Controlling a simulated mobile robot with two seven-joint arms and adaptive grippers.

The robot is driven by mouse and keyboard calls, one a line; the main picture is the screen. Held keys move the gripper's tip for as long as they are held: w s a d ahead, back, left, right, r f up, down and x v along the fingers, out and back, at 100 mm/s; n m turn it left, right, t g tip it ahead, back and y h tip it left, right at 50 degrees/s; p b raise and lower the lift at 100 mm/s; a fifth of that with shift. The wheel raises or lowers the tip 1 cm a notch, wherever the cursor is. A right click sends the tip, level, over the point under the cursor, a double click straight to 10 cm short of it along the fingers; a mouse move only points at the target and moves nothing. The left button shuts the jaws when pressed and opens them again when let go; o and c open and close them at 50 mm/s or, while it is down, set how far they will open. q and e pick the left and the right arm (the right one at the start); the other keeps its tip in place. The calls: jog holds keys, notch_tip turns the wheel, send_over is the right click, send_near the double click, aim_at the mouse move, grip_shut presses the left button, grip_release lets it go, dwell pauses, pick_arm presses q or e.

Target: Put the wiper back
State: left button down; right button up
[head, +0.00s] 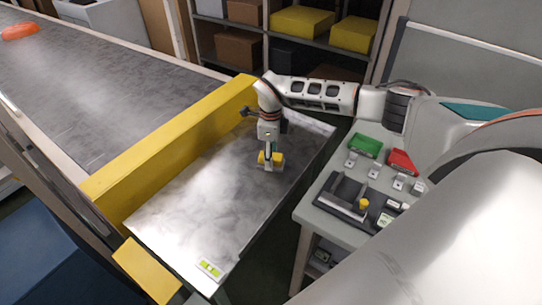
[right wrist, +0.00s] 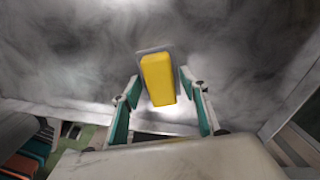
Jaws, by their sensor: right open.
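The wiper, a yellow block handle on a flat grey pad (head: 278,157), sits on the metal tabletop (head: 205,190). In the right wrist view the wiper (right wrist: 157,78) is in the upper middle, its handle pointing down toward the gripper. My right gripper (head: 268,152) points down over the wiper and hides part of it in the head view. In the right wrist view its teal-padded fingers (right wrist: 160,88) are open, one on each side of the handle, with a gap showing on both sides. My left gripper is in neither view.
A yellow barrier (head: 170,150) separates the metal tabletop from the conveyor (head: 110,75), which carries an orange object (head: 20,31). The front tabletop is mostly clear.

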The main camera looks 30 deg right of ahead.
notch_tip(320, 180, up, 12)
dwell(0.5)
dwell(0.4)
